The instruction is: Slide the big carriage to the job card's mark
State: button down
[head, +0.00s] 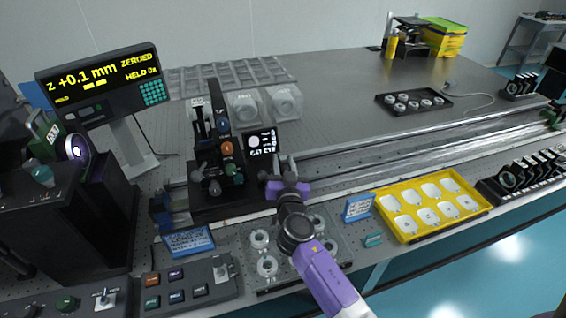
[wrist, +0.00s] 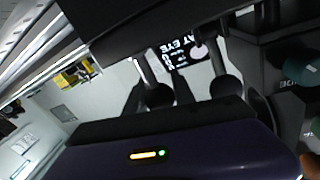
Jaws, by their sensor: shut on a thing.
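The big carriage (head: 222,172) is a black upright assembly with several coloured knobs, standing at the left part of the long rail (head: 400,150). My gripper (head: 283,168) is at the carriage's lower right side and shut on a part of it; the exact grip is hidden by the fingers. In the wrist view the fingers (wrist: 186,95) stand close to dark carriage parts. A small black display (head: 262,142) with white text is just behind the fingers, and it also shows in the wrist view (wrist: 184,50). Blue text cards lie at front left (head: 188,241) and right (head: 358,208), too small to read.
A readout (head: 100,82) shows z +0.1 mm and ZEROED. A yellow tray (head: 432,205) and black optic mounts (head: 525,173) stand in front of the rail at right. A plate with several round pieces (head: 267,266) lies below my arm. The rail right of the carriage looks clear.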

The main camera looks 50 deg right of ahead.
jog(key=s+d, duration=0.2)
jog(key=d, duration=0.1)
jog(key=s+d, duration=0.2)
jog(key=d, duration=0.1)
jog(key=s+d, duration=0.2)
jog(key=d, duration=0.1)
jog(key=shift+s, duration=0.3)
jog(key=c, duration=1.1)
grip_release()
jog(key=shift+o, duration=0.2)
jog(key=shift+a, duration=0.1)
jog(key=b+v, duration=0.2)
jog(key=v, duration=0.5)
jog(key=shift+s+a+b, duration=0.2)
jog(key=shift+a+b, duration=0.1)
